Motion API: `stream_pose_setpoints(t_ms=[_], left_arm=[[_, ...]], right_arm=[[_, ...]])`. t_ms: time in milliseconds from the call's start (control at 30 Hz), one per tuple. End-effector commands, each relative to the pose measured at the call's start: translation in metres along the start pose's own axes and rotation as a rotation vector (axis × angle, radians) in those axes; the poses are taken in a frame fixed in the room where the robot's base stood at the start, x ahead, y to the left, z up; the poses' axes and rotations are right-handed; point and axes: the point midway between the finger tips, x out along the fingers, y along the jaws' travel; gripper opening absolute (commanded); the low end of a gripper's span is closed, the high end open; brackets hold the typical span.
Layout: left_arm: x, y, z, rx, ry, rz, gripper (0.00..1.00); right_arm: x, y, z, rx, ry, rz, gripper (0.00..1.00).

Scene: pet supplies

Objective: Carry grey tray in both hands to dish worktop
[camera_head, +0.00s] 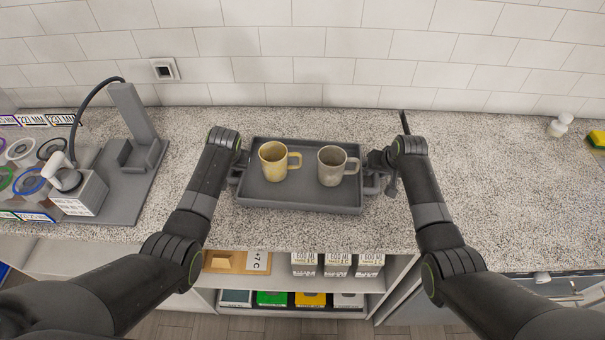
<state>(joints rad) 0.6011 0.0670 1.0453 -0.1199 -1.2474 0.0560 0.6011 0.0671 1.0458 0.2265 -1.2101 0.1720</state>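The grey tray (300,207) appears to rest level on the speckled worktop, in the middle of the head view. A yellow mug (272,165) stands upright in its left half and a grey-beige mug (331,169) in its right half, handles to the right. My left gripper (235,174) is at the tray's left side, mostly hidden by my wrist. My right gripper (381,170) is at the tray's right handle (373,189). Its dark fingers are close around or beside the handle; their grip is unclear.
A grey stand (135,150) with a cable and a white boxed device (82,195) stands at left, beside several ringed containers. Worktop (480,180) to the right is clear up to a white bottle (559,124) and yellow sponge (597,138). A tiled wall bounds the back; shelves with boxes lie below.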

Motion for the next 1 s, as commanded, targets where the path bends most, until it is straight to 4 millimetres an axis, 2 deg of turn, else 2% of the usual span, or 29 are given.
stream_pose_setpoints(t_ms=[233, 433, 1000], left_arm=[[0.0000, -0.0001, -0.0001, 0.000, 0.000, 0.000, 0.26], [-0.0001, 0.0000, 0.0000, 0.000, 0.000, 0.000, 0.00], [-0.0080, -0.0016, -0.0041, 0.000, 0.003, 0.000, 0.00]], right_arm=[[0.0001, -0.0003, 0.0000, 0.000, 0.000, 0.000, 0.26], [0.0000, -0.0002, 0.0001, 0.000, 0.000, 0.000, 0.00], [-0.0079, -0.0022, -0.0040, -0.001, 0.002, -0.001, 0.00]])
